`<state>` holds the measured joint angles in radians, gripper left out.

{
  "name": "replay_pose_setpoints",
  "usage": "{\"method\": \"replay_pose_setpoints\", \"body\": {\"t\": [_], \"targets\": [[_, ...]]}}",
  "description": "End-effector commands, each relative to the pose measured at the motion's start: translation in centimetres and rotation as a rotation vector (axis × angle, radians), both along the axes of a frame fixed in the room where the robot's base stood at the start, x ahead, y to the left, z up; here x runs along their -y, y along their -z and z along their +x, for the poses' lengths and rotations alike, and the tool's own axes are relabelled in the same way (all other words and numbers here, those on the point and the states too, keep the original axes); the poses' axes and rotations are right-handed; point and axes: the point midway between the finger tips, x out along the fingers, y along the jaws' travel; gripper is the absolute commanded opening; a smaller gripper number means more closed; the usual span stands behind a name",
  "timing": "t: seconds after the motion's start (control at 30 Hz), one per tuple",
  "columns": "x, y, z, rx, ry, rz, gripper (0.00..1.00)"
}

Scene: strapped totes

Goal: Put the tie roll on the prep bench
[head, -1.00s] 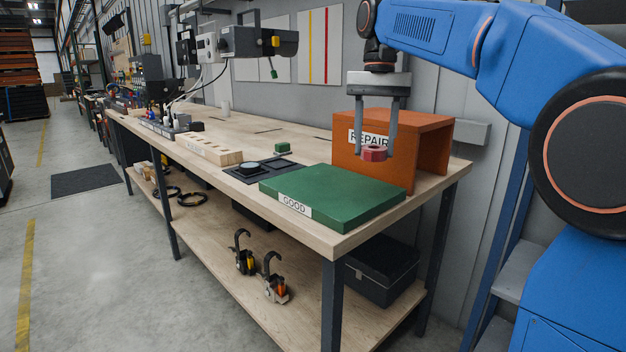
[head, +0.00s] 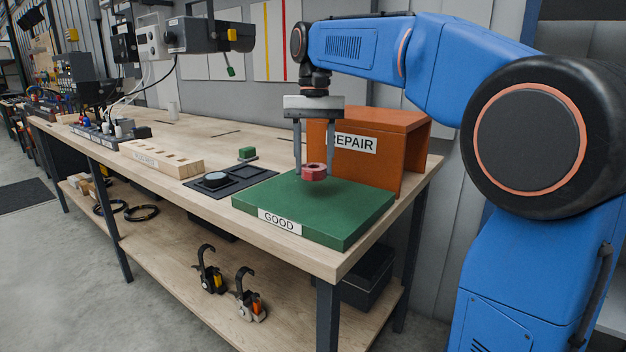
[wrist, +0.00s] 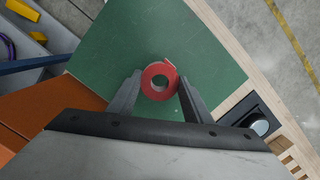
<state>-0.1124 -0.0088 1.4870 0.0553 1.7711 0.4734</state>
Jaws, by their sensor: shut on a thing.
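The tie roll, a small red ring with a hole in its middle (head: 314,172), is between the fingers of my gripper (head: 314,170). My gripper is shut on it and holds it above the green GOOD pad (head: 350,212), with a shadow on the pad below. In the wrist view the tie roll (wrist: 149,82) shows from above between the fingertips, over the green surface (wrist: 110,45). The prep bench (head: 200,212) is the long wooden workbench carrying the pad.
An orange REPAIR box (head: 412,130) stands just behind my gripper on the bench. A black tray with a round disc (head: 216,180) and a wooden block with holes (head: 150,155) lie to the left. Two hook-shaped tools (head: 248,302) stand on the lower shelf. Bare bench top lies farther left.

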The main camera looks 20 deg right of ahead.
Motion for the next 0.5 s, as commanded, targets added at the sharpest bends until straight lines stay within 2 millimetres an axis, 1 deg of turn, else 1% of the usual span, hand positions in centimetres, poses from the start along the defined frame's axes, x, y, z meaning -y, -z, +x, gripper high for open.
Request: {"method": "replay_pose_setpoints", "body": {"t": [0.17,0.33,0.4,0.5], "targets": [[0.0,1.4,0.0,-0.001,0.000,0.000,0.20],[0.0,3.7,-0.1,-0.001,0.000,-0.001,0.20],[0.0,4.2,0.0,0.000,0.000,0.000,0.20],[0.0,4.3,0.0,0.000,0.000,0.000,0.20]]}}
